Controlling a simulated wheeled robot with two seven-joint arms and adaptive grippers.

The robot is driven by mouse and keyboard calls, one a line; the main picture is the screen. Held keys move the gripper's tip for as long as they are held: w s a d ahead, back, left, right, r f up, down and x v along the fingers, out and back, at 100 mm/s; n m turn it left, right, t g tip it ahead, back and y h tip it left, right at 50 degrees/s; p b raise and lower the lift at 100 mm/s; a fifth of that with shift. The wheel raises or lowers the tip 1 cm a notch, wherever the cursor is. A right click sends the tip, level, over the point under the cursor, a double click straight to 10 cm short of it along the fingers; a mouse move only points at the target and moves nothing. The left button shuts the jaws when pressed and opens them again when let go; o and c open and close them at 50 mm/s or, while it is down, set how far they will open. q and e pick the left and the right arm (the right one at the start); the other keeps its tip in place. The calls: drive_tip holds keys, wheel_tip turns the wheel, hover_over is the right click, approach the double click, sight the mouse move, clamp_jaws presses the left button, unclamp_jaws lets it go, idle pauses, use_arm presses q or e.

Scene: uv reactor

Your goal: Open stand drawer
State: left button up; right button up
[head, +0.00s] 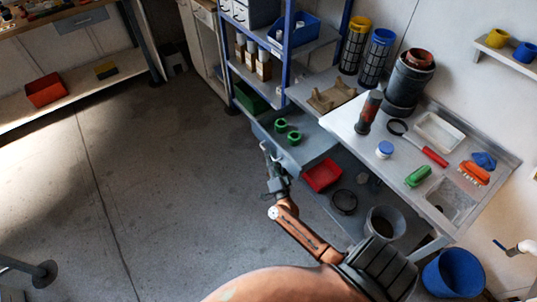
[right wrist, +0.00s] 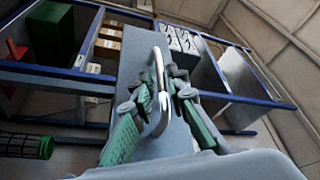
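The stand (head: 318,146) is the grey unit under the right-hand worktop in the head view. Its grey front panel (right wrist: 135,62) fills the middle of the right wrist view and carries a curved chrome handle (right wrist: 158,84). My right gripper (head: 271,168) is at the near left edge of the stand. In the wrist view its green-padded fingers (right wrist: 161,92) stand apart on either side of the handle, and the gripper looks open. I cannot tell whether a finger touches the handle. My left gripper is not in view.
Two green rings (head: 287,130) lie on the stand's grey surface. A red bin (head: 322,176) and a grey bucket (head: 384,222) are below the worktop. A blue-framed shelf (head: 288,40) stands behind. The floor (head: 150,170) to the left is clear.

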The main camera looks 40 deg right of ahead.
drive_tip(key=v, duration=1)
drive_tip(key=shift+s, duration=0.3)
drive_tip(key=shift+a+f, duration=0.1)
drive_tip(key=shift+a, duration=0.05)
